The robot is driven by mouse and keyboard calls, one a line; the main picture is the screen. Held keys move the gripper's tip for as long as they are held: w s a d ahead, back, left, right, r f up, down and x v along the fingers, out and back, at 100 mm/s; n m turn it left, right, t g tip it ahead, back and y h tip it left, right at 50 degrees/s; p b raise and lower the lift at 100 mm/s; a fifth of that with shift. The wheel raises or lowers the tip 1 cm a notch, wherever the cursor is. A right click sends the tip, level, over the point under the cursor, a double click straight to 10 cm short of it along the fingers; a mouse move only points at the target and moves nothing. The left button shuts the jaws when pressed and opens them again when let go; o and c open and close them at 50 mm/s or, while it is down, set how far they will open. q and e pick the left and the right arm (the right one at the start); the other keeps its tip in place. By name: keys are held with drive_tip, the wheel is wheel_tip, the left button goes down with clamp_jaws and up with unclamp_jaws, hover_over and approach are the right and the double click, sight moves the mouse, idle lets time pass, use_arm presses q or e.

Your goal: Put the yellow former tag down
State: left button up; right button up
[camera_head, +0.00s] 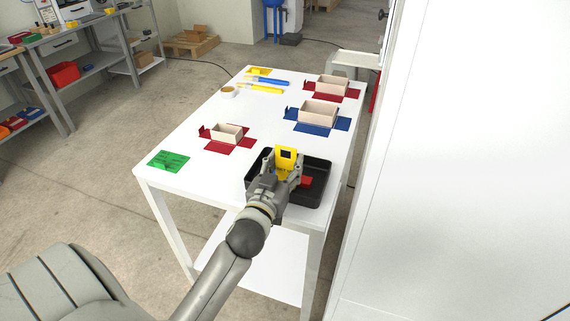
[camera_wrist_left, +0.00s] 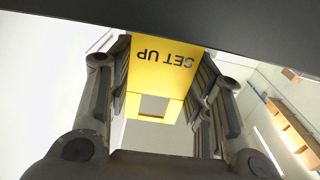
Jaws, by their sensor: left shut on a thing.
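The yellow former tag (camera_head: 286,155) is upright between the fingers of my left gripper (camera_head: 282,172), above the black tray (camera_head: 318,190). In the left wrist view the tag (camera_wrist_left: 158,72) reads "SET UP" upside down and has a square opening. My left gripper (camera_wrist_left: 160,105) is shut on it there, a finger on each side. The head view does not show clearly whether the tag touches the tray. A red piece (camera_head: 306,181) lies in the tray just right of the gripper. My right gripper is not in view.
A green plate (camera_head: 168,160) lies at the table's near left corner. Box formers on red and blue flat pieces stand behind the tray: a small one (camera_head: 227,133), a larger one (camera_head: 319,113) and a far one (camera_head: 331,85). The table's (camera_head: 205,170) near left area is mostly bare.

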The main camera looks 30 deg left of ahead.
use_arm(q)
drive_tip(key=shift+f, duration=0.25)
drive_tip(key=o, duration=0.8)
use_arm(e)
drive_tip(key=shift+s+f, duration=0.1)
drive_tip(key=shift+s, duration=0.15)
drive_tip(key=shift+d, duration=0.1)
use_arm(q)
drive_tip(key=shift+r, duration=0.1)
